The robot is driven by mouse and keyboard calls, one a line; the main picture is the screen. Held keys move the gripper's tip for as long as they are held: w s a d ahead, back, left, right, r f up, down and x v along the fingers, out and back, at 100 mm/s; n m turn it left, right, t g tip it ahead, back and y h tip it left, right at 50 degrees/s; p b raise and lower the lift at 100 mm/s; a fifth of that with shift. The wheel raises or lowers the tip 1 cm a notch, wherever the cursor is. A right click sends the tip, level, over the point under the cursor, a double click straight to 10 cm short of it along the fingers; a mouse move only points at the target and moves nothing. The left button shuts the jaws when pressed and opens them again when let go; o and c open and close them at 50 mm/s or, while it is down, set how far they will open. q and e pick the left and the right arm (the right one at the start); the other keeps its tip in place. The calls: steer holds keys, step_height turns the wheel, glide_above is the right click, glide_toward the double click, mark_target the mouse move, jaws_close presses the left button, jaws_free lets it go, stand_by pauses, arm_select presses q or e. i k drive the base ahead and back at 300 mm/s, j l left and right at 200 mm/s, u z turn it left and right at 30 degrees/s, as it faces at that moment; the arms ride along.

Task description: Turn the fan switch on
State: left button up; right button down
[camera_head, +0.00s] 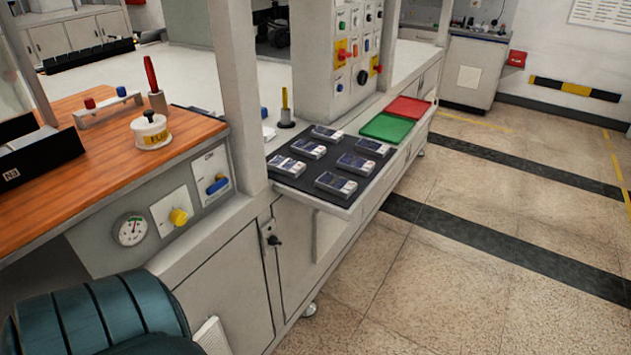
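No label that I can read marks a fan switch. A blue lever switch (217,184) sits on a white plate on the front panel of the wooden-topped bench. A yellow knob (179,216) is to its left on another plate. A grey control panel (350,50) farther back carries several coloured buttons and knobs. Whether any of these is on or off cannot be told. Neither of my grippers is in view.
A round gauge (130,230) is left of the yellow knob. The wooden bench top (60,195) holds a white pot (150,132). A black mat (300,183) bears several small boxes, near green (387,128) and red (408,109) trays. The floor (460,270) at right is clear.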

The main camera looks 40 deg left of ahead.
mark_target(273, 241)
steer(key=i+u, duration=0.25)
steer(key=i, duration=0.2)
steer(key=i+l+u, duration=0.3)
steer(key=i, duration=0.2)
steer(key=i+l+u, duration=0.1)
steer(key=i+u, duration=0.15)
steer(key=u, duration=0.25)
steer(key=i+l+u, duration=0.2)
steer(key=u, duration=0.25)
steer(key=i+l+u, duration=0.2)
steer(key=l+u, duration=0.15)
steer(key=u, duration=0.15)
steer(key=i+l+u, duration=0.15)
steer(key=l+u, duration=1.35)
